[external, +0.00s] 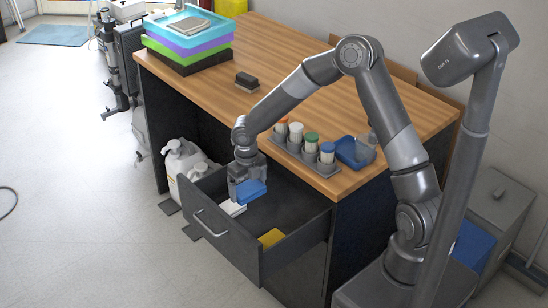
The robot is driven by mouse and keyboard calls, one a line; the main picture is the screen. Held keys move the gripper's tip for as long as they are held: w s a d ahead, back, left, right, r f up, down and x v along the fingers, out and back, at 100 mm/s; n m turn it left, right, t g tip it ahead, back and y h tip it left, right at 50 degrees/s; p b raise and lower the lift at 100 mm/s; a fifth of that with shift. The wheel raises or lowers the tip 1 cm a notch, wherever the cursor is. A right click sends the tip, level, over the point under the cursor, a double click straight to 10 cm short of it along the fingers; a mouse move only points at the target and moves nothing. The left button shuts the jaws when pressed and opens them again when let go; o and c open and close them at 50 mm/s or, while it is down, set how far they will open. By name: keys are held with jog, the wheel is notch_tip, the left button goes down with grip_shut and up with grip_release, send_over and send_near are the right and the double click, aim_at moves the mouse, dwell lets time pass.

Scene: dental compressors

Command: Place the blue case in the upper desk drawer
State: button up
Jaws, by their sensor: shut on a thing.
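My gripper (247,186) points down over the open upper desk drawer (221,241), near the drawer's left end. It is shut on the blue case (252,191). The case hangs at or just above the level of the drawer's rim, above a white item (232,208) inside. I cannot tell whether the case touches anything below it. The drawer is pulled out from the wood-topped desk (290,65) and also holds a yellow item (271,238) near its right end. The middle of the drawer floor looks bare.
A grey rack (297,161) of several capped jars and a blue tray (353,151) stand along the desk's edge, close to my arm. A dark block (246,80) and stacked coloured trays (187,38) are farther back. White bottles (181,160) stand left of the drawer.

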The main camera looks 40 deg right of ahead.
aim_at(250, 229)
notch_tip(250, 229, down, 15)
jog(key=shift+r, duration=0.1)
dwell(0.4)
jog(key=o, duration=0.6)
jog(key=shift+o, duration=0.6)
